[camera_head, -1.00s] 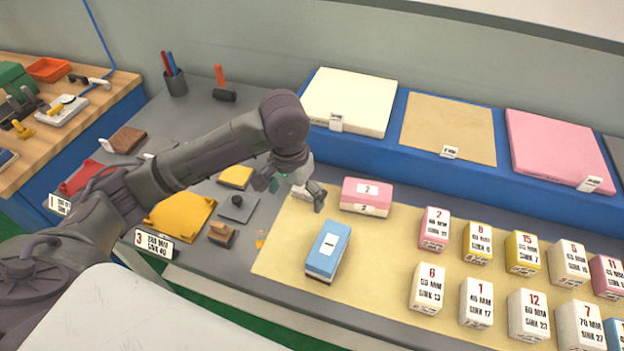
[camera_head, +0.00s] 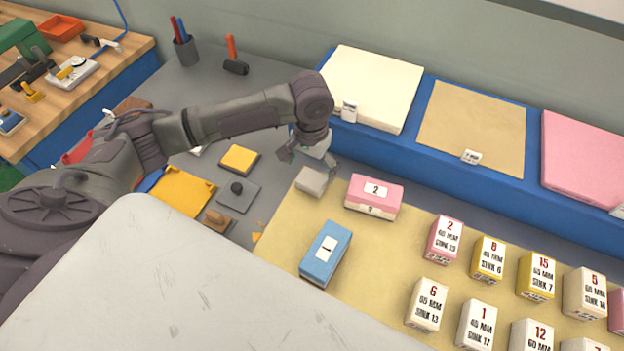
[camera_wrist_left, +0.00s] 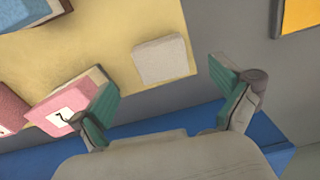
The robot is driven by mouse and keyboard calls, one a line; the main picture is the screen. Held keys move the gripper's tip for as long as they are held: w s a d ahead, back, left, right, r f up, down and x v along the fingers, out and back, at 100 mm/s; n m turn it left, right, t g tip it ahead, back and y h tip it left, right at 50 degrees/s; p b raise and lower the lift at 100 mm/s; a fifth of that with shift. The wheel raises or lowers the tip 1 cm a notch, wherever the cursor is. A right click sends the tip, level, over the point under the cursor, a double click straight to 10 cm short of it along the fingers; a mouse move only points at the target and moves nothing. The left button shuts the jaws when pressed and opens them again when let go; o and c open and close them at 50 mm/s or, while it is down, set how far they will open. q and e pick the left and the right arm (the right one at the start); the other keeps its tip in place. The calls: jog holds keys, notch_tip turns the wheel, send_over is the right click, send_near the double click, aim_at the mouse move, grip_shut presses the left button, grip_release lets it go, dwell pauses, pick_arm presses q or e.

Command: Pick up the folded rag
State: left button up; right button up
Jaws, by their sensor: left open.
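The folded rag (camera_head: 312,181) is a small light grey pad. It lies at the back left corner of the tan mat (camera_head: 283,229), left of a pink block. It also shows in the left wrist view (camera_wrist_left: 161,60), just beyond the fingertips and between their lines. My left gripper (camera_head: 309,164) is open and empty beside the rag, at its back side. Its two teal-padded fingers are spread wide in the left wrist view (camera_wrist_left: 166,82). I cannot tell its exact height over the table. My right gripper is not in view.
A pink block (camera_head: 374,196) and a blue block (camera_head: 326,254) stand near the rag. Several numbered blocks stand further right on the mat. A raised blue shelf (camera_head: 400,150) with foam slabs runs behind. A yellow pad (camera_head: 239,159) and grey plate (camera_head: 238,194) lie left.

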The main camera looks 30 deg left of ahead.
aim_at(312, 179)
pick_arm(q)
jog(key=shift+w+f, duration=0.1)
jog(key=shift+f, duration=0.2)
notch_tip(312, 179, down, 4)
jog(key=shift+w+f+p, duration=0.1)
jog(key=shift+p, duration=0.55)
jog(key=shift+f, duration=0.45)
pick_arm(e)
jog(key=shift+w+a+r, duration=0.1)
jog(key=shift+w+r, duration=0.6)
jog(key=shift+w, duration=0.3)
pick_arm(q)
jog(key=shift+c, duration=0.2)
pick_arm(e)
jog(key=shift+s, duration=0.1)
pick_arm(q)
jog(key=c, duration=1)
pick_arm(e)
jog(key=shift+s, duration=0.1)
